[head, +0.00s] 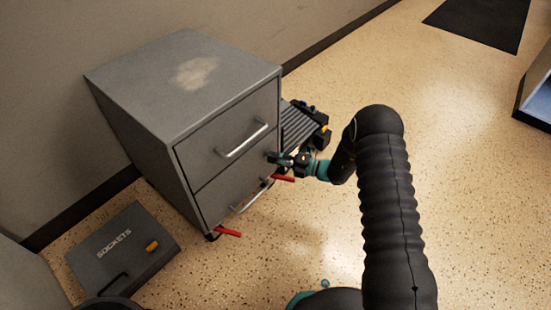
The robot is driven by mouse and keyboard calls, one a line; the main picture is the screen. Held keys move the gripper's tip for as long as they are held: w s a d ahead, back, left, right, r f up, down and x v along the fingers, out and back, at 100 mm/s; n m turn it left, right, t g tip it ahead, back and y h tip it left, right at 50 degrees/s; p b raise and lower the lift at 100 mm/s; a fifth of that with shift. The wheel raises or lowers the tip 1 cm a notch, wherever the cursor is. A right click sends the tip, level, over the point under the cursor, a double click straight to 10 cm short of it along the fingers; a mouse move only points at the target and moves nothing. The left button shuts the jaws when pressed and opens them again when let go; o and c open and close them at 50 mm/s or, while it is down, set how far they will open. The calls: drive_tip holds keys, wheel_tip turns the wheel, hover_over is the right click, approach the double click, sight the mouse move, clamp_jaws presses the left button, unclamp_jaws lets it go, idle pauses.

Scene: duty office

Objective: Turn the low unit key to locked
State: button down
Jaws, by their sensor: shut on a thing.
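The low unit (190,85) is a grey metal cabinet with two drawers, standing against the wall in the head view. The upper drawer (225,140) and the lower drawer (225,190) both look closed. My gripper (276,159) is at the right edge of the cabinet's front, near the seam between the drawers. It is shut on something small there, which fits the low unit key. The key and its lock are hidden by the fingers, so I cannot tell which way the key points.
Red levers (229,232) stick out low at the cabinet front. A grey SOCKETS case (110,262) lies on the floor at left. A dark ribbed object (301,122) stands behind my gripper. A dark mat (480,22) lies far right; the floor between is clear.

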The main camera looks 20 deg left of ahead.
drive_tip(key=c, duration=1.2)
unclamp_jaws()
drive_tip(key=shift+d, duration=0.1)
drive_tip(key=d, duration=1.1)
drive_tip(key=shift+d, duration=0.4)
